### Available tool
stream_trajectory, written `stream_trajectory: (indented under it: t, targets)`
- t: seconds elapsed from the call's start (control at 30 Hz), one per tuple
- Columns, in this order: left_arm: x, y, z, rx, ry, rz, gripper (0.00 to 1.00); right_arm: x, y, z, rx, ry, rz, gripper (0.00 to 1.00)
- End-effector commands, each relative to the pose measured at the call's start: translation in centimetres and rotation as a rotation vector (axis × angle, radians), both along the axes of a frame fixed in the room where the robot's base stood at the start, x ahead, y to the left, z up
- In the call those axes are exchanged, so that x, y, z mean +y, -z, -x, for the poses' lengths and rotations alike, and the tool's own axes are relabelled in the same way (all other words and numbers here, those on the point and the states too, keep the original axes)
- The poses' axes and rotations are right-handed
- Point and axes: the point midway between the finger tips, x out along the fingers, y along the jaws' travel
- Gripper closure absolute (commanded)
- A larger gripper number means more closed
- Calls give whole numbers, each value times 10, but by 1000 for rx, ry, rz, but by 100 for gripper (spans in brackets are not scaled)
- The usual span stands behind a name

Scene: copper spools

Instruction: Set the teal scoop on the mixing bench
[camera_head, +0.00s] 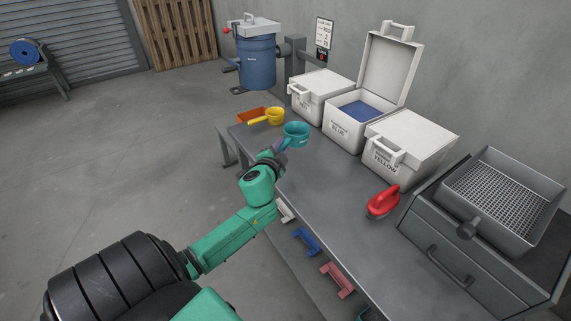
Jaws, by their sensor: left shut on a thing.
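The teal scoop (297,130) is a round cup with a short handle toward my left arm. My left gripper (281,147) is shut on the scoop's handle. The scoop's cup is upright or nearly so, over the far part of the long grey bench (310,190). I cannot tell whether it touches the bench top. The gripper fingers are small and partly hidden by the wrist. My right gripper is not in view.
White boxes (410,147) line the wall side, one open with blue contents. The middle front is clear.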

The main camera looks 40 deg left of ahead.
Motion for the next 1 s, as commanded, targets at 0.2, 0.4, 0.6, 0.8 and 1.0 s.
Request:
stream_trajectory:
  t: [0.2, 0.4, 0.6, 0.8, 1.0]
  targets:
    - [0, 62, 0, -1, -2, 1, 100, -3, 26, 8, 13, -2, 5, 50]
    - [1, 101, 0, 0, -3, 1, 100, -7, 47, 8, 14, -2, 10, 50]
    - [0, 107, 0, -1, 0, -1, 100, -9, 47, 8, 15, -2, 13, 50]
    - [0, 110, 0, -2, 0, 0, 100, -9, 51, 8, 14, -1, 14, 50]
    - [0, 108, 0, -2, 0, 0, 44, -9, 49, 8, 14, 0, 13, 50]
